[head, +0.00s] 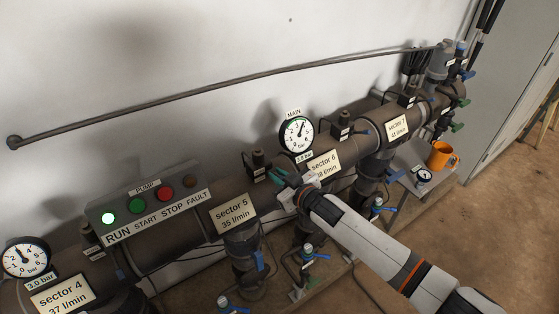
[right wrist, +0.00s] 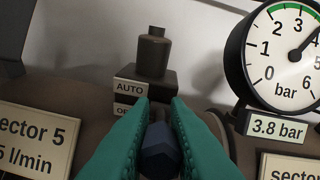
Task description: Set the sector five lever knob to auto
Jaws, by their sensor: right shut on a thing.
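The sector five lever knob (right wrist: 160,152) is a dark blue, faceted piece low in the right wrist view. The teal fingers of my right gripper (right wrist: 160,103) are shut on its sides. Above the knob stands a dark block with a cylinder on top (right wrist: 152,55). An AUTO label (right wrist: 130,88) is on the block, with a second label below it partly hidden by a finger. In the head view my right gripper (head: 277,177) is at the pipe, right of the sector 5 sign (head: 233,213), and hides the knob. My left gripper is out of view.
The MAIN gauge (head: 297,135) stands close behind the right gripper and reads about 3.8 bar. The sector 6 sign (head: 324,164) is partly covered by my arm. A pump panel (head: 155,212) is to the left. An orange mug (head: 440,156) stands at the right.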

